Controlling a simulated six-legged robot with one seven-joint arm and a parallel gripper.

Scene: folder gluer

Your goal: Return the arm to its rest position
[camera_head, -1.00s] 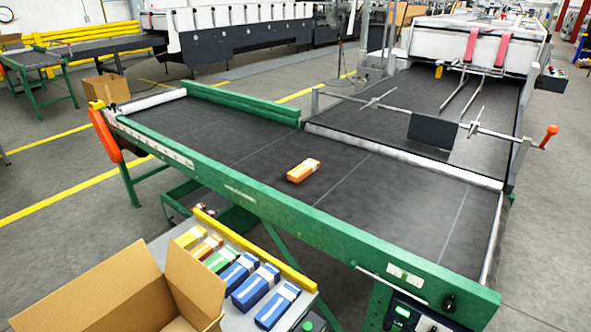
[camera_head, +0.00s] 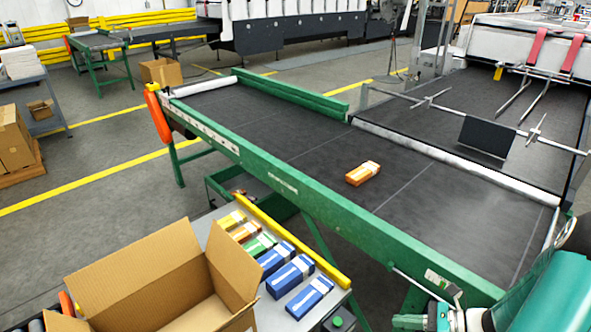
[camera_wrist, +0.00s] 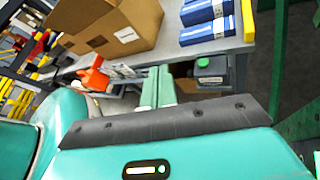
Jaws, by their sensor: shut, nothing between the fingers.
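My gripper (camera_wrist: 157,88) shows in the wrist view as two pale green fingers, close together and empty, beyond the dark bar of my wrist. They point toward the side of the packing table, below the open cardboard box (camera_wrist: 125,28) and the blue cartons (camera_wrist: 207,32). In the head view, part of my teal arm (camera_head: 560,292) is at the lower right corner, in front of the near end of the conveyor. The fingers cannot be made out clearly there.
An orange carton (camera_head: 363,173) lies on the dark conveyor belt (camera_head: 290,135) with its green frame. The packing table (camera_head: 338,300) holds several cartons in a row beside an open cardboard box (camera_head: 150,280). Open grey floor (camera_head: 90,235) lies to the left.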

